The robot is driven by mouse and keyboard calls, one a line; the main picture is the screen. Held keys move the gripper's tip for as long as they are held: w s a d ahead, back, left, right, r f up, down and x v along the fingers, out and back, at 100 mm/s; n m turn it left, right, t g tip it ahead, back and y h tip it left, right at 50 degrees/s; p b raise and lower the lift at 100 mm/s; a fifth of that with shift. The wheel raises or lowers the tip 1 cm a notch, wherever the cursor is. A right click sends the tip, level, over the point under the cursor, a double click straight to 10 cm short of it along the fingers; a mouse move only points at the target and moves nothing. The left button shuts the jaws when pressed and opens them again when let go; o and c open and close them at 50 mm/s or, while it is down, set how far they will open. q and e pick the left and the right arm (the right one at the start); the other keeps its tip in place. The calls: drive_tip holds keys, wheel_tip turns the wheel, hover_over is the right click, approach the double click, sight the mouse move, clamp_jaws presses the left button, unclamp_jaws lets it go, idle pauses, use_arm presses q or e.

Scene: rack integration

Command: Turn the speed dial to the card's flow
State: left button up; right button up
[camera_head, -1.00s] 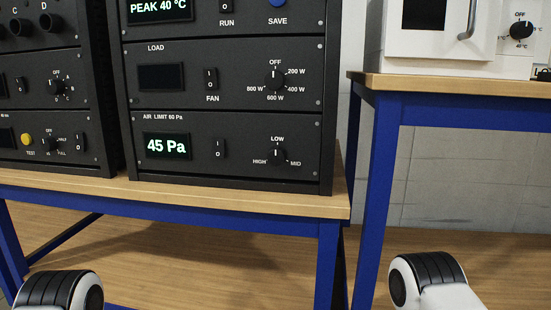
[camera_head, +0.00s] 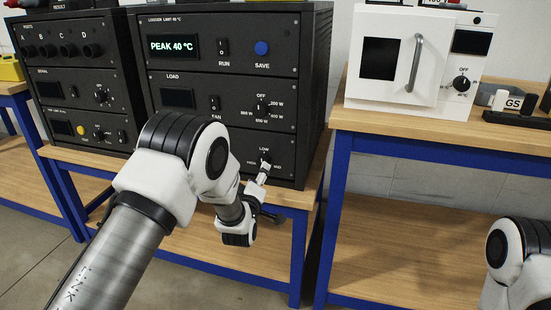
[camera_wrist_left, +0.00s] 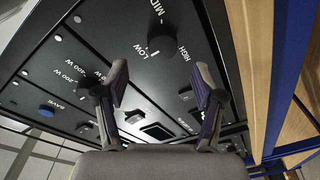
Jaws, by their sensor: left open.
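The speed dial (camera_head: 266,158) is a black knob marked LOW, MID and HIGH on the bottom panel of the right-hand rack. In the left wrist view the dial (camera_wrist_left: 161,42) shows a white mark on the side of LOW. My left gripper (camera_head: 264,171) is close in front of the dial in the head view. In the left wrist view my left gripper (camera_wrist_left: 161,76) is open, with the dial just beyond its fingertips and apparently apart from them. My left arm hides the panel's pressure display. I cannot identify a card. My right gripper is out of view.
Above the dial are a load dial (camera_head: 262,106) and a blue SAVE button (camera_head: 262,48). A second rack (camera_head: 80,75) stands at left. A white oven-like unit (camera_head: 368,90) stands on the right-hand bench (camera_head: 400,117). The lower shelf (camera_head: 410,220) is clear.

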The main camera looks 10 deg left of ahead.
use_arm(q)
drive_tip(key=w, duration=0.4)
drive_tip(key=w+b, duration=0.1)
drive_tip(key=w, duration=0.1)
drive_tip(key=shift+w+a+f, duration=0.15)
drive_tip(key=shift+w+a, duration=0.15)
drive_tip(key=shift+a, duration=0.05)
drive_tip(key=shift+s, duration=0.1)
drive_tip(key=c, duration=1.2)
drive_tip(key=shift+o, duration=0.2)
drive_tip(key=shift+m, duration=0.5)
drive_tip(key=m, duration=0.5)
drive_tip(key=shift+f+m+t, duration=0.1)
drive_tip(key=shift+m+t, duration=0.3)
drive_tip(key=m+h, duration=0.1)
drive_tip(key=m, duration=0.4)
drive_tip(key=shift+a+m, duration=0.15)
drive_tip(key=shift+m, duration=0.25)
